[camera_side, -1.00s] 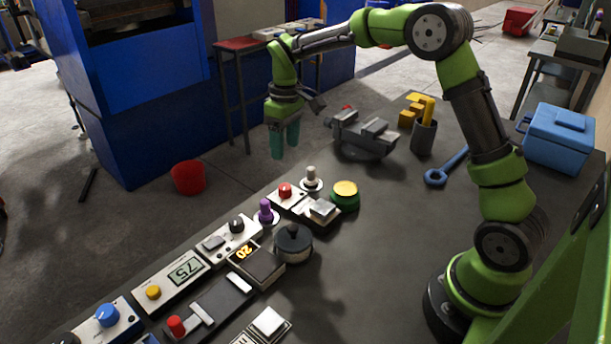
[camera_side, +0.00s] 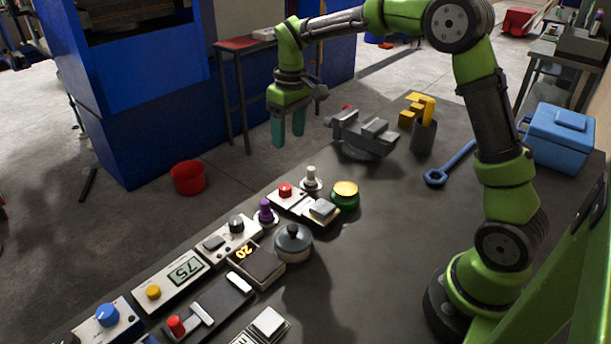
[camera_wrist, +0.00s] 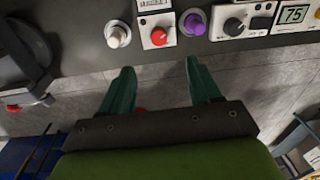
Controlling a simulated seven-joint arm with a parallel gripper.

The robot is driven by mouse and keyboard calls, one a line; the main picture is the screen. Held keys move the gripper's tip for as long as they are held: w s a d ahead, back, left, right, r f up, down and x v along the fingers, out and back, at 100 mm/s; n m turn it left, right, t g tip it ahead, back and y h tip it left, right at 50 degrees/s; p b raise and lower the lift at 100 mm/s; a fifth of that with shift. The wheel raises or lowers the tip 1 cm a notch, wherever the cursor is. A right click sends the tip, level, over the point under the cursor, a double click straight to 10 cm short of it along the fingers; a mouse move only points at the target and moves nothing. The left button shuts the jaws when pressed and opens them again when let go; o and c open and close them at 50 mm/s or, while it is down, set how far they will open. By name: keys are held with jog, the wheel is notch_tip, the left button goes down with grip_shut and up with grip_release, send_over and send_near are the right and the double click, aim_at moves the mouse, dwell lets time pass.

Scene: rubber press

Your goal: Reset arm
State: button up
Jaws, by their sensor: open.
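My arm is green and grey and stands bent over the dark workbench (camera_side: 390,240). My gripper (camera_side: 288,140) has two teal fingers pointing down, apart and empty. It hangs in the air near the bench's far edge, left of the grey vise (camera_side: 362,134). In the wrist view my gripper (camera_wrist: 157,82) shows both teal fingers spread with nothing between them. Beyond the fingertips there are a red button (camera_wrist: 158,36), a purple knob (camera_wrist: 192,23) and a white knob (camera_wrist: 117,35).
The bench holds control panels with a 75 display (camera_side: 186,267), a grey round knob (camera_side: 293,243), a yellow-topped green button (camera_side: 344,194), a blue wrench (camera_side: 448,168), a grey cup (camera_side: 423,138) and a blue box (camera_side: 560,138). A red bucket (camera_side: 188,178) stands on the floor.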

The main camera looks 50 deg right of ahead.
jog(key=s+a+r+m+t, duration=0.1)
jog(key=s+r+t, duration=0.1)
jog(key=s, duration=0.5)
jog(key=s+a+r+m+t, duration=0.2)
jog(key=s, duration=0.6)
jog(key=s+a+r+m+t+y, duration=0.1)
jog(key=s+a+r+t, duration=0.1)
jog(key=s, duration=0.6)
jog(key=shift+a+r+m+t, duration=0.2)
jog(key=shift+r+m+t, duration=0.1)
jog(key=shift+m+t, duration=0.15)
jog(key=shift+s, duration=0.1)
